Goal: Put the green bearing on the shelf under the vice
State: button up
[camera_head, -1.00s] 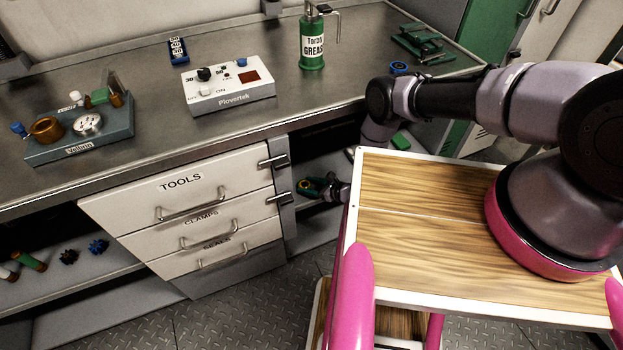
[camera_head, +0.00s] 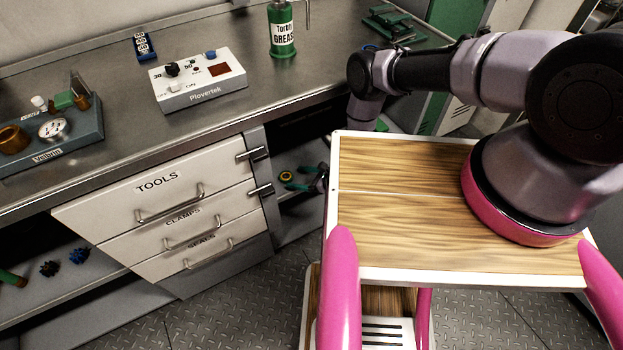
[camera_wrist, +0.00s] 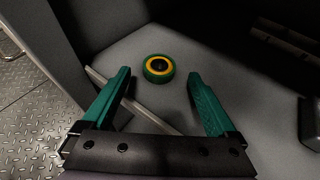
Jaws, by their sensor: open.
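The green bearing (camera_wrist: 158,68), a green ring with a yellow inner band and dark centre, lies flat on the grey shelf (camera_wrist: 133,48) in the wrist view. It also shows small on the shelf in the head view (camera_head: 287,176), right of the drawers. My gripper (camera_wrist: 160,80) has its two teal fingers spread wide. The bearing sits beyond the fingertips, centred between them and apart from both. In the head view my gripper (camera_head: 303,180) reaches into the open bay, partly hidden by my own tray. A green vice-like tool (camera_head: 388,24) rests on the bench above, at the right.
The drawer unit (camera_head: 165,215) stands left of the bay, its handles protruding. A grease can (camera_head: 283,35) and a white control box (camera_head: 198,80) stand on the bench. A dark block (camera_wrist: 309,122) is at the right in the wrist view. Shelf around the bearing is clear.

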jog(key=v, duration=0.7)
jog(key=shift+d, duration=0.25)
jog(key=shift+s, duration=0.15)
